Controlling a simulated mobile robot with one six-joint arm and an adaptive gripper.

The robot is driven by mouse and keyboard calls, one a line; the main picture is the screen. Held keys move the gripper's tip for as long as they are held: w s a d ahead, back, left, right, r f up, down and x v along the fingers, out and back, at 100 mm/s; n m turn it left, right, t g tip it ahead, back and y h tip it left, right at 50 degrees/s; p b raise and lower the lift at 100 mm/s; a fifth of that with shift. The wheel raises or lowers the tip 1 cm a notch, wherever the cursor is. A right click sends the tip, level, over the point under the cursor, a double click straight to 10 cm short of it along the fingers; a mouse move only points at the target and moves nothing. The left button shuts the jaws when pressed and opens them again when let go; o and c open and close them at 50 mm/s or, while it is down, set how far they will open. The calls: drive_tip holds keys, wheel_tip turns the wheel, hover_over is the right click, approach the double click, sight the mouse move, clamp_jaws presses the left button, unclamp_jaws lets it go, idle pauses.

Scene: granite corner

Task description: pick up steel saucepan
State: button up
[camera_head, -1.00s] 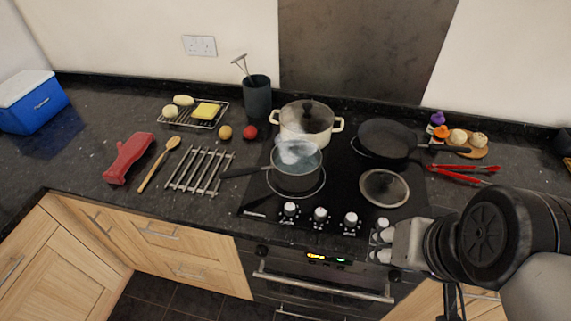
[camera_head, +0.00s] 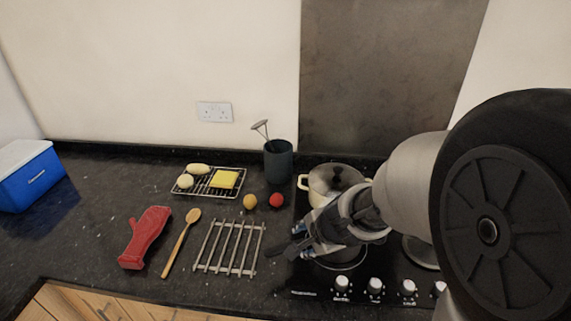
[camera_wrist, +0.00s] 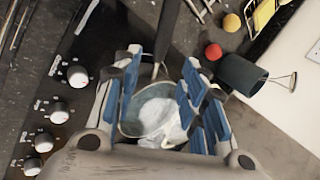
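The steel saucepan (camera_wrist: 152,118) sits on the hob, with pale steam or froth over its inside in the wrist view. Its dark handle (camera_wrist: 166,35) runs up that picture, between the lines of my two sets of fingers. I cannot tell whether the fingers touch the pan.
A cream pot (camera_head: 315,186) with a lid stands just behind. A metal trivet (camera_head: 229,246) lies left of the handle. Hob knobs (camera_head: 375,285) line the front.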

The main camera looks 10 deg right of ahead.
drive_tip(key=b+x, duration=0.5)
drive_tip(key=x, duration=0.6)
drive_tip(key=shift+w+a+f+b, duration=0.15)
drive_tip(key=shift+w+f+b, duration=0.05)
drive_tip(key=shift+w+b, duration=0.1)
drive_tip(key=shift+s+r, duration=0.1)
drive_tip(key=shift+r, duration=0.05)
drive_tip(key=shift+c, duration=0.6)
clamp_jaws()
drive_tip(key=shift+r, duration=0.1)
